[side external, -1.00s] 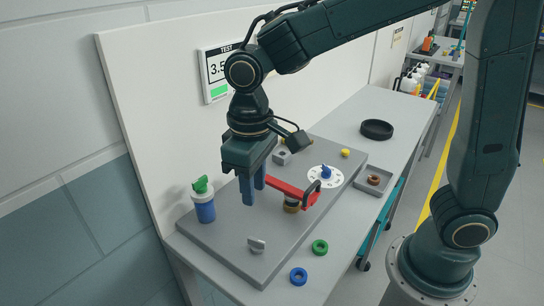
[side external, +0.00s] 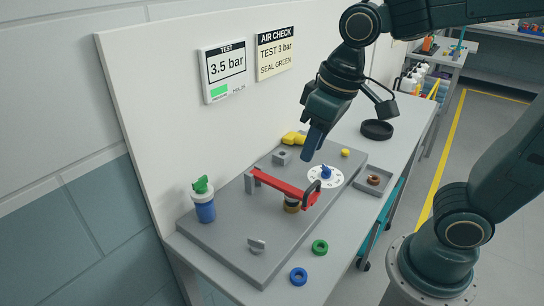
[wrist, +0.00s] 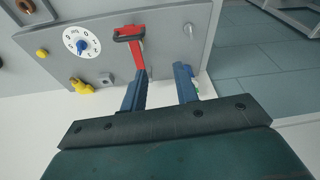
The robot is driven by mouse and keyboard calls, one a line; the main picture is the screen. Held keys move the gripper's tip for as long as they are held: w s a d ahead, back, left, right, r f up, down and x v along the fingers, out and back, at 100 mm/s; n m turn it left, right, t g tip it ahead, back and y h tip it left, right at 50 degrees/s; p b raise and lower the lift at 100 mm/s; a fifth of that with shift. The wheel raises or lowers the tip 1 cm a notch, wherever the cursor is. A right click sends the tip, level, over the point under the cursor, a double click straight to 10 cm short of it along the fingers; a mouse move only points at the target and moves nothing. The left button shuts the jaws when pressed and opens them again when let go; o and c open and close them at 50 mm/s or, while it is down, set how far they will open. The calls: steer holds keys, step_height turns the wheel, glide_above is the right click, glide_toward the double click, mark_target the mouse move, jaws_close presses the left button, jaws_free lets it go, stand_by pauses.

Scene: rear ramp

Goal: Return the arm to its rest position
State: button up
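My gripper (side external: 309,157) is raised over the back part of the grey plate (side external: 222,222), empty and clear of the fixtures. In the wrist view its two blue fingers (wrist: 161,72) stand apart with nothing between them. A red bar (side external: 280,185) with a dark loop at its right end lies across the plate, over a brass-coloured round part (side external: 292,204). The bar also shows beyond the fingers in the wrist view (wrist: 138,58). A white dial (side external: 316,181) with a blue knob is beside it. A blue cup (side external: 205,211) with a green top stands at the left.
The wall display (side external: 227,66) reads 3.5 bar with a green patch; a sign (side external: 276,54) reads TEST 3 bar, SEAL GREEN. A yellow part (side external: 294,138), black ring (side external: 377,130), grey tray (side external: 361,185), green ring (side external: 320,247) and blue ring (side external: 299,276) lie around.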

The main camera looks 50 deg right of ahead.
steer(key=s+d+m+t, duration=0.1)
steer(key=s+d+t, duration=0.1)
steer(key=s+d, duration=0.3)
steer(key=shift+s+d+r+t+h, duration=0.3)
steer(key=shift+s+r+t, duration=0.1)
steer(key=shift+s, duration=1)
